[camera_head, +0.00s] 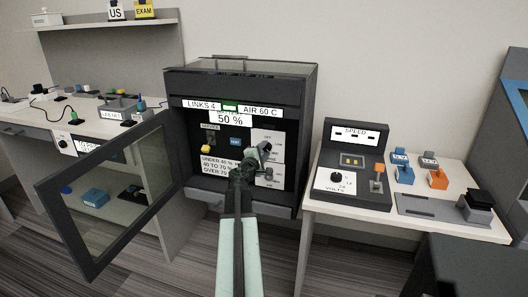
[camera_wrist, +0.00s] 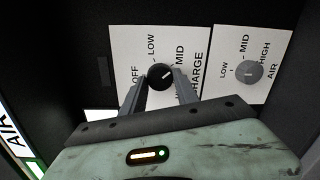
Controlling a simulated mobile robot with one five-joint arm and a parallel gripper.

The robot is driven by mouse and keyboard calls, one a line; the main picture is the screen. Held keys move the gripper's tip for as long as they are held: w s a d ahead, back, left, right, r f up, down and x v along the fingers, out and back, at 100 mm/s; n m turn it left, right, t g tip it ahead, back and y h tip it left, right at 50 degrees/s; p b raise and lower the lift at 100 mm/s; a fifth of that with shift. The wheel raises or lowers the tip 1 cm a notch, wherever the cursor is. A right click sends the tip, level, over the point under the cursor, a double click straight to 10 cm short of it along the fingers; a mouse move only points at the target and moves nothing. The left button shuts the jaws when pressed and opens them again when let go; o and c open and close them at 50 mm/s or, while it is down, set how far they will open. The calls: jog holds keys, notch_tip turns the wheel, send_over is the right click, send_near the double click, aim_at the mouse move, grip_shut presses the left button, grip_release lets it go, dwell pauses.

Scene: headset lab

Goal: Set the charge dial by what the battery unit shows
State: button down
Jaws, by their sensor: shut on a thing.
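The battery unit's white display (camera_head: 230,118) reads 50 % inside the dark cabinet. A white card (camera_head: 219,166) below it has lines for under 40, 40 to 70 and over 70; their ends are hidden by my arm. The black charge dial (camera_wrist: 160,77) sits on a white plate marked OFF, LOW, MID and CHARGE; any further label is hidden by my finger. Its white mark points up and right, roughly toward MID. My gripper (camera_wrist: 160,84) is shut on this dial, one finger on each side. In the head view my gripper (camera_head: 249,162) reaches into the cabinet.
A grey air dial (camera_wrist: 249,72) marked LOW, MID and HIGH is close on the right. The cabinet's glass door (camera_head: 112,187) stands open to the left. A bench (camera_head: 315,207) with a speed unit (camera_head: 353,165) stands on the right.

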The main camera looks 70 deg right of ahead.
jog(key=shift+d, duration=0.1)
jog(key=c, duration=0.9)
grip_release()
jog(key=shift+s, duration=0.1)
jog(key=a, duration=0.8)
jog(key=shift+r, duration=0.15)
